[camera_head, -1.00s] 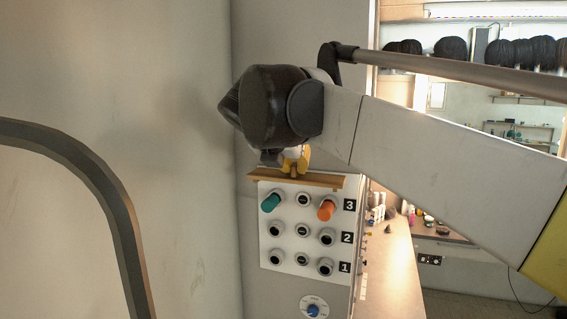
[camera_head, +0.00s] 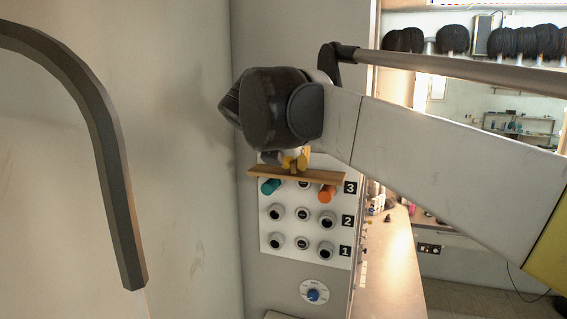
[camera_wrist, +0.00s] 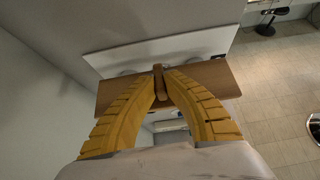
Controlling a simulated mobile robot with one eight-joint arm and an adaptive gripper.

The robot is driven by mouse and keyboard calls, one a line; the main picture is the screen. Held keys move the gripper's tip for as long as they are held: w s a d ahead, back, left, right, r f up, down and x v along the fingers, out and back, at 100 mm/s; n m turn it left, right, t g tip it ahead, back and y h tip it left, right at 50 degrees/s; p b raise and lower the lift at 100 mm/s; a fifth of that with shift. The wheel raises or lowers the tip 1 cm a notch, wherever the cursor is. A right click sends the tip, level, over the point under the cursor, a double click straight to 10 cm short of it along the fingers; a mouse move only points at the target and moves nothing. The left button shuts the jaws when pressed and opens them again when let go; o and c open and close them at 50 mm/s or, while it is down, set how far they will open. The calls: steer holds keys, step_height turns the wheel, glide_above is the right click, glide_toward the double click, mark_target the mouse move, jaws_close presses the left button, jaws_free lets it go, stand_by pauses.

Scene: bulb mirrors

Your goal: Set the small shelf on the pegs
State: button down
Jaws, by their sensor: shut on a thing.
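The small shelf (camera_head: 297,174) is a thin wooden board with a raised grip piece in its middle. My gripper (camera_head: 296,158) is shut on that grip piece and holds the shelf roughly level in front of the white panel. In the wrist view, the yellow fingers (camera_wrist: 160,78) close on the grip piece, with the shelf (camera_wrist: 215,80) spreading to both sides. The teal peg (camera_head: 270,187) and the orange peg (camera_head: 327,194) stick out of the panel's row 3.
The white panel (camera_head: 285,230) has empty round sockets in rows 2 and 1. A blue dial (camera_head: 314,294) sits below it. A plain wall (camera_head: 190,200) stands to the left, and a counter (camera_head: 395,265) with small items runs along the right.

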steer(key=shift+f+b, duration=0.6)
steer(key=shift+f, duration=0.55)
steer(key=c, duration=1)
jaws_free()
steer(key=shift+p+v, duration=1.2)
steer(key=shift+v, duration=1.85)
steer(key=v, duration=1.2)
